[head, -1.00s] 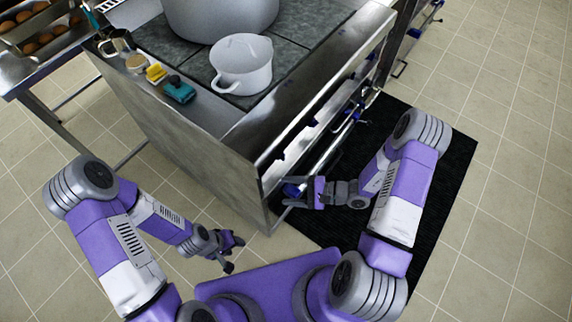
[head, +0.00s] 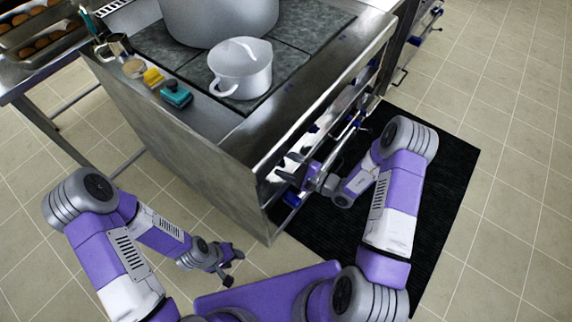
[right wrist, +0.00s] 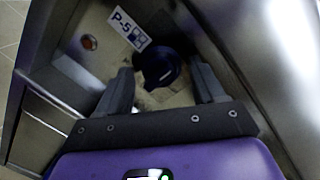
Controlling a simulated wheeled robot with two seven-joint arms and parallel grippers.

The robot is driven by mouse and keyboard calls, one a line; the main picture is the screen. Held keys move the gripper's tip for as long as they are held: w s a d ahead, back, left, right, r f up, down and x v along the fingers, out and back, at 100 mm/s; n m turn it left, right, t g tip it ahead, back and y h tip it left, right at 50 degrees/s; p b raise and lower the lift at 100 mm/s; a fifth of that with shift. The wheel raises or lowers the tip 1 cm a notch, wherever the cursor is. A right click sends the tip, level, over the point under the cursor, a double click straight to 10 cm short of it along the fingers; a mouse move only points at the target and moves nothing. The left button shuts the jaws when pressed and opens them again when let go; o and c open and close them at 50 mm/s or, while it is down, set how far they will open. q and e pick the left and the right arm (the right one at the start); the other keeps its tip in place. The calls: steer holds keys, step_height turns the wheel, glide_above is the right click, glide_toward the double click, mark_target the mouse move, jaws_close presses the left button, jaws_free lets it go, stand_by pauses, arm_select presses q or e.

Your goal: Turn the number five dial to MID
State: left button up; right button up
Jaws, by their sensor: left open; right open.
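In the right wrist view, a dark blue dial (right wrist: 158,68) sits on the stove's front panel, below a white label (right wrist: 130,29) reading P-5. My right gripper (right wrist: 162,82) is open, with its two dark fingers on either side of the dial. I cannot tell whether either finger touches it. In the head view, the right gripper (head: 288,168) is at the stove front, and the dial is hidden there. The dial's setting and any MID mark cannot be read. My left gripper (head: 234,266) is open and empty, low beside the stove's near corner.
The stove top holds a large pot (head: 225,15), a white cup-like pot (head: 240,72), a yellow block (head: 153,77) and a teal block (head: 175,94). A metal rail (head: 352,128) runs along the stove front. A black mat (head: 440,190) covers the floor beside it. A round orange spot (right wrist: 88,42) shows on the panel.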

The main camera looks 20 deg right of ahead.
steer(key=c, duration=1)
steer(key=shift+c, duration=0.2)
